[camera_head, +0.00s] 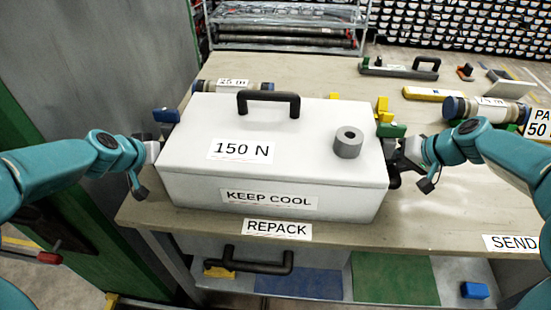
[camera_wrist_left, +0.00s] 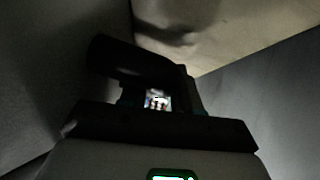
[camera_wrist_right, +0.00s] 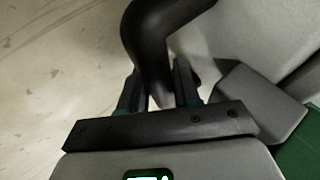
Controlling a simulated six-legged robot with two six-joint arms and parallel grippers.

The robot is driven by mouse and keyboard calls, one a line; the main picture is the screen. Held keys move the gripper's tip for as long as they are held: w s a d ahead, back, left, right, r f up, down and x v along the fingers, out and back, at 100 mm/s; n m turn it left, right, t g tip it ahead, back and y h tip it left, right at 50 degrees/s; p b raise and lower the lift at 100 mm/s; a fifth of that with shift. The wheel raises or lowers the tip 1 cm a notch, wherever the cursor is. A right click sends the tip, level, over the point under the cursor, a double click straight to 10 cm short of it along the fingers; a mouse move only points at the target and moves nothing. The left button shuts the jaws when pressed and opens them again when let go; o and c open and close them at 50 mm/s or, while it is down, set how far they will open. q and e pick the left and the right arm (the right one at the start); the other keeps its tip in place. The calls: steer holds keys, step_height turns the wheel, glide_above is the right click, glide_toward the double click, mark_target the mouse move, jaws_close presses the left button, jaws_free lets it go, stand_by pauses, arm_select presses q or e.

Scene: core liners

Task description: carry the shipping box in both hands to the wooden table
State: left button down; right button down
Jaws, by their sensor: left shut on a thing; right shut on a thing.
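The shipping box (camera_head: 290,185) is a white chest with a black lid handle and labels "150 N" and "KEEP COOL". It is level, at the front edge of a tan bench top (camera_head: 430,215); whether it rests there or is just above is unclear. My left gripper (camera_head: 148,165) is shut at its left side, on a dark side handle (camera_wrist_left: 125,58) in the dim left wrist view. My right gripper (camera_head: 402,160) is shut on the black right side handle (camera_head: 393,180), which passes between the fingers in the right wrist view (camera_wrist_right: 155,50). I cannot identify a separate wooden table.
A grey ring (camera_head: 348,142) sits on the box lid. Labelled cylinders (camera_head: 487,110), blocks and a black-handled tool (camera_head: 400,68) lie on the bench. A grey panel with a green edge (camera_head: 95,70) stands close at left. A lower shelf (camera_head: 330,282) is below.

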stand_by(0.3)
